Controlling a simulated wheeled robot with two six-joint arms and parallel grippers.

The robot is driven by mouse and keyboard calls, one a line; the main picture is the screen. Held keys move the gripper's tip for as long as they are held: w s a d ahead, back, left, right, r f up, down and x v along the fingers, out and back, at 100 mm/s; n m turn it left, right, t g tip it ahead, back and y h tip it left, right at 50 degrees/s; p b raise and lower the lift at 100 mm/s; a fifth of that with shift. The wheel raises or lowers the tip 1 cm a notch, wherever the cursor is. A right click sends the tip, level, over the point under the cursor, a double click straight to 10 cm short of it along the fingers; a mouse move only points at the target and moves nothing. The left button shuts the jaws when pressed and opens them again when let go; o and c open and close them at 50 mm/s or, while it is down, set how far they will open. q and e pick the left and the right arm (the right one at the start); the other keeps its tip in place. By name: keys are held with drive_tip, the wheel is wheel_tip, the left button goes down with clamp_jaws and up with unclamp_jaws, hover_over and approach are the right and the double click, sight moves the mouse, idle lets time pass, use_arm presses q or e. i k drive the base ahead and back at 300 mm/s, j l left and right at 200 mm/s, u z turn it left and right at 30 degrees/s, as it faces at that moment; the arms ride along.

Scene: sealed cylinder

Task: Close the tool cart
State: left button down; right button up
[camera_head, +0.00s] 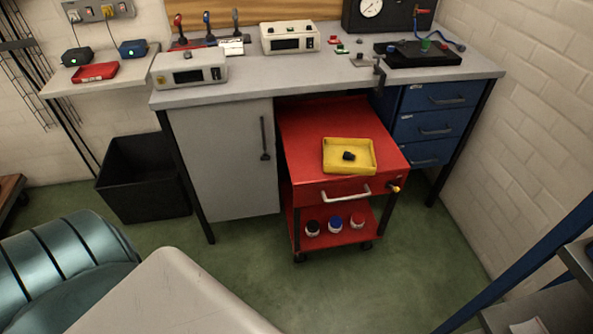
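The red tool cart (300,124) stands partly under the workbench, with its front part sticking out past the bench edge. Its front face has a pale metal handle (346,193) and a yellow-tipped knob (395,188) at the right corner. I see no open gap at this front face. A yellow tray (332,166) with a small dark object (348,156) in it sits on the cart's top. Several small jars (335,224) stand on its lower shelf. Neither of my grippers is in view.
The workbench (250,72) holds instruments and tools. A grey cabinet door (225,160) is left of the cart; blue drawers (435,130) are to its right. A black bin (143,180) stands farther left. Green floor (385,290) is clear before the cart. Blue-framed shelving is lower right.

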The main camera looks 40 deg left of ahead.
sight(308, 193)
drive_tip(key=u, duration=0.7)
